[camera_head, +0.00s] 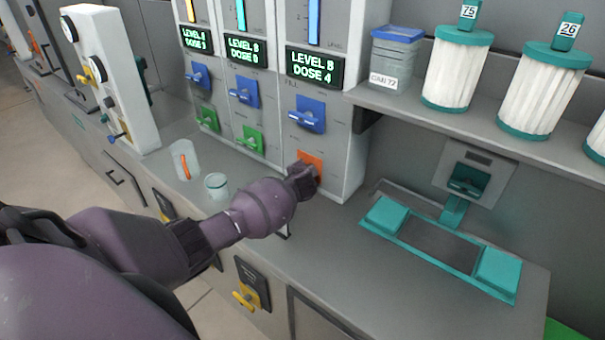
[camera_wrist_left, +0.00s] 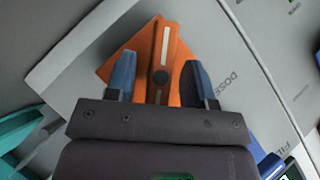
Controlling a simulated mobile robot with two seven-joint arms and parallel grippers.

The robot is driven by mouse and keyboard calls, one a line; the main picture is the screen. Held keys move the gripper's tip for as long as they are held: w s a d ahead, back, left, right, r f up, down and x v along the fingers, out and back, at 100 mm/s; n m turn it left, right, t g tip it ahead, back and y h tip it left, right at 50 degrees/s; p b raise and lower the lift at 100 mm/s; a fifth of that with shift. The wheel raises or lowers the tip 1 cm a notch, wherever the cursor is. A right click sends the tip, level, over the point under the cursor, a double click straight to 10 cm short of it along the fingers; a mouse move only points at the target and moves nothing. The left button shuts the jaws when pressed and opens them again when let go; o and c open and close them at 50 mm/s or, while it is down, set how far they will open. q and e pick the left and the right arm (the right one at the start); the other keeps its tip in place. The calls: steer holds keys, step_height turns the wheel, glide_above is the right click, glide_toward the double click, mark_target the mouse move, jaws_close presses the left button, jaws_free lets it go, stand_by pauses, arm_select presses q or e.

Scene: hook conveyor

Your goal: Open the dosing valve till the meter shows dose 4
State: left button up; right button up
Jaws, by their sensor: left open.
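The dosing valve is an orange handle on an orange plate (camera_head: 312,159) low on the rightmost dispenser column. The meter (camera_head: 315,66) above it reads "LEVEL 8 DOSE 4". My left gripper (camera_head: 306,176) is at the valve and hides most of it in the head view. In the left wrist view the orange handle (camera_wrist_left: 166,48), with a pale stripe, stands between the two fingers of my left gripper (camera_wrist_left: 159,62). The fingers are open, one on each side, with gaps visible between them and the handle. "DOSE" is printed beside the plate. My right gripper is not in view.
A blue fill handle (camera_head: 310,113) sits above the valve. The two left columns have blue handles and green valves (camera_head: 250,139). A glass jar (camera_head: 216,185) and a clear cup (camera_head: 184,160) stand on the counter. A teal-padded frame (camera_head: 497,270) lies at right, below shelved canisters (camera_head: 457,68).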

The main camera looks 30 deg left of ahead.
arm_select(q)
jaws_close()
steer(key=shift+f+m+t+y+b, duration=0.35)
steer(key=shift+y+b, duration=0.25)
steer(key=shift+b, duration=0.55)
steer(key=m+t+y+b, duration=0.1)
steer(key=m+y+b, duration=0.1)
steer(key=b, duration=0.2)
steer(key=shift+f+m+t+y+b, duration=0.1)
steer(key=shift+m+t+y+b, duration=0.2)
steer(key=shift+m+b, duration=0.1)
steer(key=shift+r+m+t+y+b, duration=0.2)
steer(key=shift+m+t+y+b, duration=0.2)
steer(key=shift+b, duration=0.3)
steer(key=shift+r, duration=0.15)
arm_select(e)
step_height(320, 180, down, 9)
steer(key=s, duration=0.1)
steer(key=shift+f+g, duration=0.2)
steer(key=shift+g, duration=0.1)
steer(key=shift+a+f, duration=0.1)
arm_select(q)
jaws_free()
